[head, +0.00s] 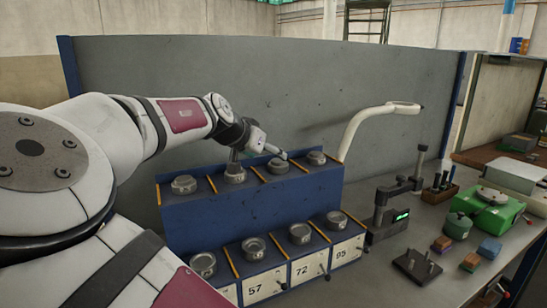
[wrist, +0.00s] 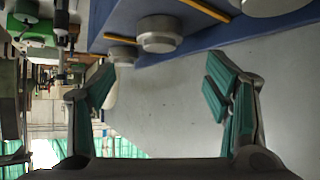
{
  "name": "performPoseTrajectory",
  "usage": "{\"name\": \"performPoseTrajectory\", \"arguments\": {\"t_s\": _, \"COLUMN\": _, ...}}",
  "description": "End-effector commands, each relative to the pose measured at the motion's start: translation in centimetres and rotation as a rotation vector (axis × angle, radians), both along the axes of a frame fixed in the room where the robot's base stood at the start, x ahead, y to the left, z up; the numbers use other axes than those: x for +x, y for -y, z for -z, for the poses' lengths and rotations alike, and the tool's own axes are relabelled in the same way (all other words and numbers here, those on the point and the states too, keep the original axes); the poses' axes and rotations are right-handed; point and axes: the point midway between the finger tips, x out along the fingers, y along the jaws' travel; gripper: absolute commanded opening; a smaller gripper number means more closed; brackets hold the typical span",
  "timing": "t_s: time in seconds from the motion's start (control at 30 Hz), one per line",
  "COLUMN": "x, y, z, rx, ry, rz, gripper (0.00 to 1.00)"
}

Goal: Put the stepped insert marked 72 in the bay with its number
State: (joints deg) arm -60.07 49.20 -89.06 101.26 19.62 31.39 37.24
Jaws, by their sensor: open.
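My gripper (head: 258,154) is over the upper level of the blue stepped rack (head: 205,215), with its fingers spread near the second and third round metal pieces from the left, (head: 234,174) and (head: 278,166). In the wrist view my gripper (wrist: 160,92) is open with nothing between its teal pads; a round piece (wrist: 158,36) shows beyond them. The lower level has a row of round pieces above white number plates. The plate 72 (head: 301,271) is between 57 (head: 255,290) and 95 (head: 342,252); a piece (head: 300,233) sits behind it. I cannot read marks on the pieces.
Yellow strips divide the rack's places. Handles stick out from the plates. A white curved lamp (head: 368,120) rises behind; a grey panel (head: 290,90) closes the back.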

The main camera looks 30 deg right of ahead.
Motion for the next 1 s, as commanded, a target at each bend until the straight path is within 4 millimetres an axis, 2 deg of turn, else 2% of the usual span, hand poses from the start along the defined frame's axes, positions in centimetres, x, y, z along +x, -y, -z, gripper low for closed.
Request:
{"name": "performPoseTrajectory", "arguments": {"t_s": 0.1, "x": -1.1, "y": -1.6, "z": -1.3, "rx": 0.001, "ry": 0.001, "rz": -0.002, "gripper": 0.71}}
{"name": "performPoseTrajectory", "arguments": {"t_s": 0.3, "x": -2.1, "y": -3.1, "z": -2.6, "rx": 0.0, "ry": 0.001, "rz": 0.001, "gripper": 0.71}}
{"name": "performPoseTrajectory", "arguments": {"t_s": 1.0, "x": -2.3, "y": -3.4, "z": -2.8, "rx": 0.0, "ry": 0.001, "rz": 0.001, "gripper": 0.71}}
